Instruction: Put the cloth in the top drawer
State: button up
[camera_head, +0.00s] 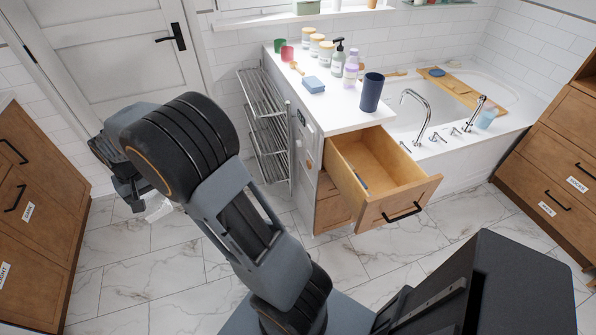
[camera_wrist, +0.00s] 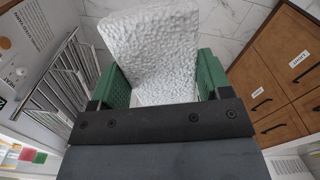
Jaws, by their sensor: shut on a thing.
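A white, bumpy-textured cloth (camera_wrist: 153,50) is gripped between the green fingers of my gripper (camera_wrist: 160,85) in the wrist view. In the head view my gripper (camera_head: 135,200) hangs at the left, above the floor, with a small part of the white cloth (camera_head: 158,209) showing below it. The top drawer (camera_head: 410,205) of the white-topped cabinet stands pulled out, to the right of my gripper and well apart from it. The rest of the cloth is hidden behind my arm.
A metal rack (camera_head: 265,125) stands between my gripper and the cabinet. Wooden cabinets stand at far left (camera_head: 30,215) and right (camera_head: 560,170). Marble floor lies clear between.

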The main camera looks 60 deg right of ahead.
aim_at(377, 187)
jog(key=k, duration=0.55)
jog(key=z, duration=2.05)
jog(key=i, duration=0.5)
